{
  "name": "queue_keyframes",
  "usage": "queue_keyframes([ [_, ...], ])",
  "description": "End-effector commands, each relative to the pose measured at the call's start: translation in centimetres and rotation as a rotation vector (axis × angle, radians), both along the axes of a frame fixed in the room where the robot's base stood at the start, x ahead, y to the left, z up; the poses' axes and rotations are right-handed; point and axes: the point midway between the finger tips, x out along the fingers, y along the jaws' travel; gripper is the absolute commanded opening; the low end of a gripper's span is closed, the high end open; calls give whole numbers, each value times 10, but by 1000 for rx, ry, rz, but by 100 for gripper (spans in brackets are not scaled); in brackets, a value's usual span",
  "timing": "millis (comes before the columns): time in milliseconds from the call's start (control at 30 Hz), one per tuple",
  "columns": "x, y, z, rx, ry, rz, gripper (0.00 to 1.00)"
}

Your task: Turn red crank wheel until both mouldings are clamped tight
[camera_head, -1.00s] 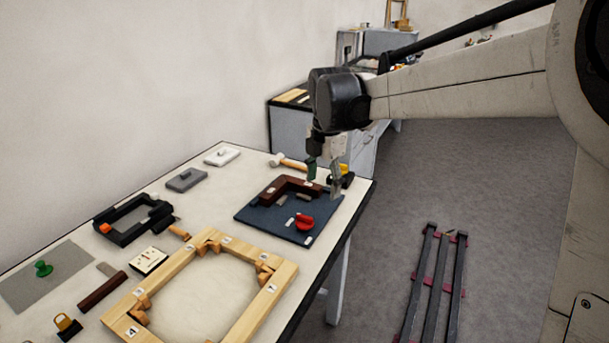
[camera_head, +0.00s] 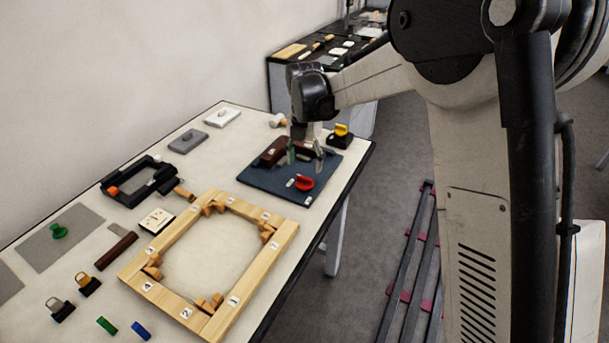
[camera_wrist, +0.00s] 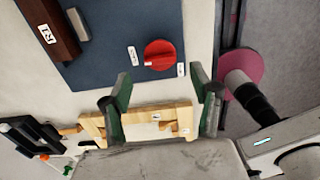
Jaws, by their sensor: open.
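The red crank wheel (camera_head: 304,183) sits at the near side of a dark blue board (camera_head: 262,184); it shows in the wrist view as a round red knob (camera_wrist: 160,54) with a raised bar. A dark brown moulding (camera_head: 272,153) lies on the board behind the wheel; one piece marked R1 (camera_wrist: 48,28) shows in the wrist view. A second brown piece is partly hidden behind my fingers. My gripper (camera_head: 305,157) is open and empty above the board, just behind the wheel in the head view. In the wrist view its fingertips (camera_wrist: 160,83) are apart, the wheel lying beyond and between them.
A pale wooden frame (camera_head: 160,255) with numbered labels lies nearer on the table. A yellow-topped black item (camera_head: 340,136) stands behind the board at the table's right edge. A dark clamp frame (camera_head: 125,188) lies at left. Dark floor rails (camera_head: 397,290) run right of the table.

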Motion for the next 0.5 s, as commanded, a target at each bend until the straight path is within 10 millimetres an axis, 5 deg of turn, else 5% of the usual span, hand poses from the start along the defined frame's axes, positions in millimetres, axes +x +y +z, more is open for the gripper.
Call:
queue_keyframes([
  [200, 1, 0, -35, 0, 0, -1, 59],
  [500, 0, 0, -53, 0, 0, -1, 59],
])
